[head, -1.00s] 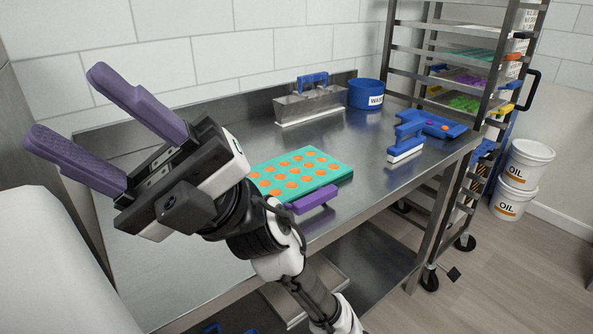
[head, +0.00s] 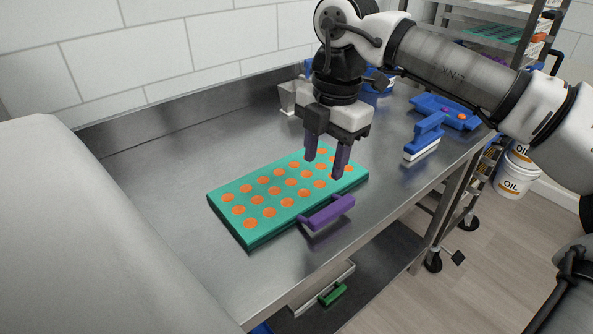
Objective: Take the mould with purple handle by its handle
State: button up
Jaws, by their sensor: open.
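The mould is a teal slab (head: 232,222) with rows of orange round cavities, lying flat on the steel table. Its purple handle (head: 327,213) sticks out from the front long side, towards the table's front edge. My gripper (head: 325,167) points down above the mould's right part, behind the handle. Its two purple fingers are apart with nothing between them. They are not around the handle. Whether the fingertips touch the mould cannot be told. The fingers hide a few of the cavities.
A blue-handled brush (head: 425,138) and a blue tray (head: 446,112) lie to the right. A metal hopper (head: 287,98) and a blue tub stand at the back, partly hidden by my arm. A rack (head: 497,47) and oil buckets (head: 516,172) are at right. The table left of the mould is clear.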

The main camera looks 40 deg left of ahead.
aim_at(336, 205)
jog(key=shift+m+t+h, duration=0.3)
jog(key=shift+m, duration=0.2)
jog(key=f, duration=0.2)
jog(key=w+d+f, duration=0.1)
jog(key=f, duration=0.2)
jog(key=f+p, duration=0.1)
jog(key=f, duration=0.1)
jog(key=shift+w+d+f, duration=0.2)
jog(key=shift+w+f, duration=0.2)
jog(key=shift+w+d+f+p, duration=0.1)
jog(key=shift+f+p, duration=0.35)
jog(key=shift+f, duration=0.9)
jog(key=shift+w+d+f+p, duration=0.1)
jog(key=shift+f+p, duration=0.35)
jog(key=shift+f, duration=0.9)
jog(key=shift+c, duration=0.2)
grip_shut()
